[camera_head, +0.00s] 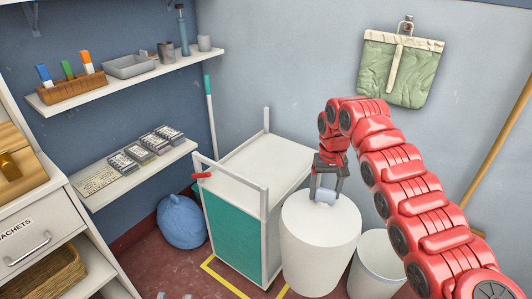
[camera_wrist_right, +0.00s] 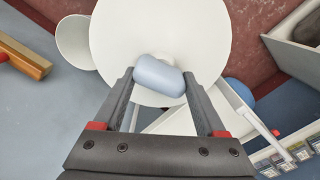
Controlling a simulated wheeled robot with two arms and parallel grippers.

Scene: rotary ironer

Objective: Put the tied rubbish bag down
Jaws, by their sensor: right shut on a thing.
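A blue bag with a gathered top (camera_head: 182,222) rests on the floor left of the trolley. Two small grey tips at the bottom edge of the head view may be my left gripper.
A white trolley with green side panels (camera_head: 235,235) stands left of the white body. An open white bin (camera_head: 374,270) stands close on its right. Yellow lines mark the red floor. Shelves (camera_head: 138,177) line the left wall; a green bag (camera_head: 400,68) hangs behind.

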